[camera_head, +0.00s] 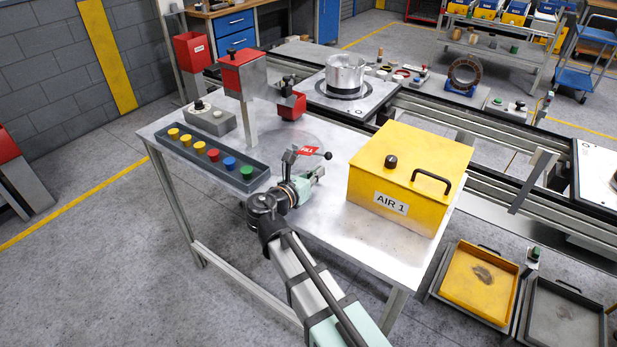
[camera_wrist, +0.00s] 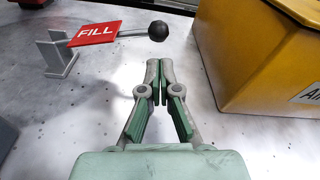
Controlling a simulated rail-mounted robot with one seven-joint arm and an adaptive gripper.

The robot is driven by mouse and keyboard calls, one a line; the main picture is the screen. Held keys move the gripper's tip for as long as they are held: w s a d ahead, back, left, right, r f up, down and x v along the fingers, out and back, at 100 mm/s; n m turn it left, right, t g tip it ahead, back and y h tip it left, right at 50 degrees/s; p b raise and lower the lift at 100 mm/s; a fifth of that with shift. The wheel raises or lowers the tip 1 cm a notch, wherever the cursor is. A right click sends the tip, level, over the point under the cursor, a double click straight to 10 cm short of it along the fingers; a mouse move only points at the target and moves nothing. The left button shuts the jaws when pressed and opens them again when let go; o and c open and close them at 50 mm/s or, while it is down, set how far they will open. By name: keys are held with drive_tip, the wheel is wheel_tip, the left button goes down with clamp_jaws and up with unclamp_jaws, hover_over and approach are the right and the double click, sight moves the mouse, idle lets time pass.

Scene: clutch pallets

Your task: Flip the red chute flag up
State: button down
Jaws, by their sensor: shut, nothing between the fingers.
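The red flag (camera_wrist: 95,33), lettered FILL, sits on a lever that ends in a black ball knob (camera_wrist: 157,30). The lever lies roughly level across a small grey bracket (camera_wrist: 57,54) on the metal table. In the head view the flag (camera_head: 308,150) and knob (camera_head: 328,155) stand near the table's middle. My gripper (camera_wrist: 154,82) is shut and empty, its fingertips pointing toward the knob with a gap between in the picture. In the head view my gripper (camera_head: 318,172) is just on the near side of the flag, apart from it.
A yellow AIR 1 box (camera_head: 410,165) stands to the right of my gripper. A dark tray (camera_head: 215,158) with several coloured knobs lies to the left. A red-topped dispenser (camera_head: 243,70) with a red chute (camera_head: 292,107) stands behind. Bare tabletop lies around the flag.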

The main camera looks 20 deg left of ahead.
drive_tip(key=shift+x, duration=1.7)
drive_tip(key=shift+r+p, duration=0.2)
drive_tip(key=shift+p, duration=0.2)
